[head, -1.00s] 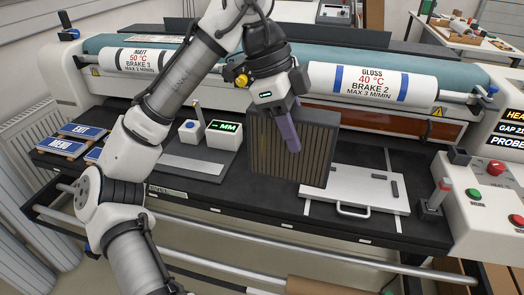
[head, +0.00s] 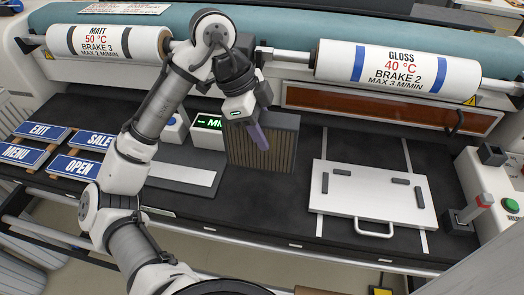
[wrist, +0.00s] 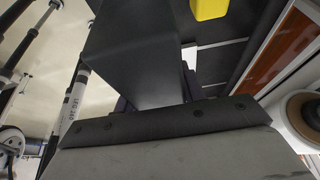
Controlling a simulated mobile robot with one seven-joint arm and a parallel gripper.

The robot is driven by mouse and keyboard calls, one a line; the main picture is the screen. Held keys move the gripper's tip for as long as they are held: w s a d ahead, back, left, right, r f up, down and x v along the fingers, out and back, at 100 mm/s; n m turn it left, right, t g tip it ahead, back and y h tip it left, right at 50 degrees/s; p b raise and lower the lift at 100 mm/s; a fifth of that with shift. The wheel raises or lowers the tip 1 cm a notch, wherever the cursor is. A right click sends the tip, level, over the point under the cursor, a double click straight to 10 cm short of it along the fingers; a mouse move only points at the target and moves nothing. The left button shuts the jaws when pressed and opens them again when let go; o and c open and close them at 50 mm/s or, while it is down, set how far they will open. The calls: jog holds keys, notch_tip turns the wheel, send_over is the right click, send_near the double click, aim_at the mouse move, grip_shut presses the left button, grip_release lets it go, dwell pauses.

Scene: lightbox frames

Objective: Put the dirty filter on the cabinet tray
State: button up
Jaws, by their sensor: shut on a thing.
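The dirty filter (head: 280,150) is a dark-framed panel with brownish-grey pleats. In the head view it is upright above or on the black worktop, left of the white panel; I cannot tell whether its lower edge touches. My gripper (head: 261,142) points down over its pleated face, shut on it, with a purple finger in front. The other finger is hidden. In the wrist view a plain dark slab (wrist: 140,60) fills the space beyond the gripper body, likely the filter's side. I cannot make out a cabinet tray for certain in either view.
A white flat panel (head: 345,205) with a handle and dark bars lies on the worktop (head: 270,205). Behind run the MATT roll (head: 105,42) and GLOSS roll (head: 395,65). Signs (head: 85,165) lie at left; a control box with buttons (head: 495,195) stands at right.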

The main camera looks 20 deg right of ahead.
aim_at(263, 155)
jog(key=shift+f, duration=3.9)
jog(key=shift+f, duration=0.1)
jog(key=shift+f, duration=0.15)
jog(key=o, duration=1.2)
jog(key=b+v, duration=0.1)
jog(key=v, duration=1.1)
jog(key=shift+s+r, duration=0.1)
jog(key=shift+r, duration=0.2)
